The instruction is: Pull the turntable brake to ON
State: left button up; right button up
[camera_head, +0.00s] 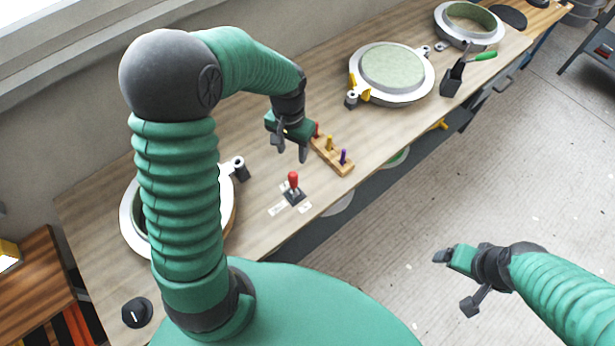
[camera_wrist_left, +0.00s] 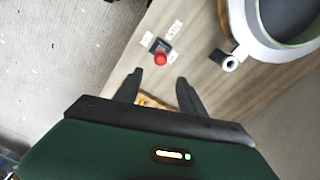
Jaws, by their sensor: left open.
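A small lever with a red knob (camera_head: 293,178) stands on a dark base on the wooden bench, with small white labels around it that are too small to read. It looks like the turntable brake. It also shows in the left wrist view (camera_wrist_left: 160,58), just beyond the fingertips. My left gripper (camera_head: 291,151) is open and empty above the bench, behind the lever and apart from it. Its two fingers (camera_wrist_left: 160,78) are spread in the left wrist view. My right gripper (camera_head: 454,283) is open and empty over the floor at the right.
A wooden block (camera_head: 338,163) with coloured pegs stands close to my left gripper. A round mould (camera_head: 126,222) is partly hidden behind my left arm.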

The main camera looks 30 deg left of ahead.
aim_at(294, 179)
pick_arm(q)
notch_tip(294, 179, down, 16)
jog(key=shift+a+f+p, duration=0.1)
jog(key=shift+p, duration=0.6)
grip_shut()
dwell(0.9)
